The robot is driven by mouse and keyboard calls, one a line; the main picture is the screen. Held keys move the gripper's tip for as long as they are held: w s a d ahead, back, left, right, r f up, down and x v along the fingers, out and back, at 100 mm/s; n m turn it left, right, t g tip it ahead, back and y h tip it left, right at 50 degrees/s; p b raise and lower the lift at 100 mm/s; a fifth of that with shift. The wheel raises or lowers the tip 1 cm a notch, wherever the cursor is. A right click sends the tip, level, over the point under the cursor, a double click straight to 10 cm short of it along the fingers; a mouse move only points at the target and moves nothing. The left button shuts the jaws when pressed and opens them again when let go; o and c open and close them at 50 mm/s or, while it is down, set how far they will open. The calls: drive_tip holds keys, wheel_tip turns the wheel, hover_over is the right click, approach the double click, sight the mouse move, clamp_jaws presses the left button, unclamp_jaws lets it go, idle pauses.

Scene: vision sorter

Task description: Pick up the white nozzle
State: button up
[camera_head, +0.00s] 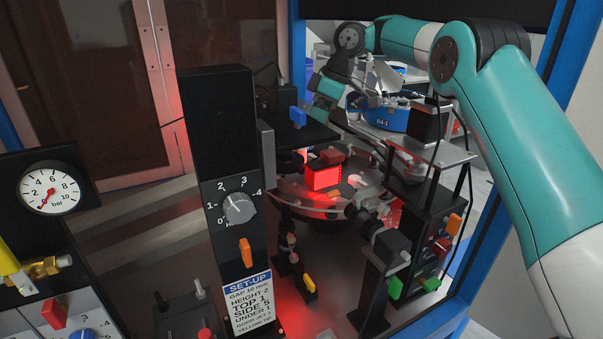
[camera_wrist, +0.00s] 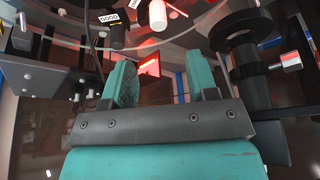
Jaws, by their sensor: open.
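A small white cylinder, which looks like the white nozzle (camera_wrist: 157,15), hangs at the top of the wrist view, beyond my fingertips and apart from them. My gripper (camera_wrist: 163,78) has its two teal fingers spread, with nothing held between them. In the head view my arm reaches from the right over the machine to the back. I cannot clearly make out the white nozzle there.
A round glass disc (camera_head: 290,192) with a red-lit box (camera_head: 323,178) lies below my arm. A dark cylinder (camera_wrist: 117,36) hangs left of the white one, near a "GOOD" label (camera_wrist: 109,18). A black camera-like unit (camera_wrist: 250,70) stands close right of my gripper. A black column (camera_head: 218,130) stands in front.

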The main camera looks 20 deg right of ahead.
sight(301, 150)
drive_tip(key=b+x, duration=0.1)
drive_tip(key=x, duration=0.9)
drive_tip(key=shift+w+f, duration=0.1)
drive_tip(key=shift+d, duration=0.1)
clamp_jaws()
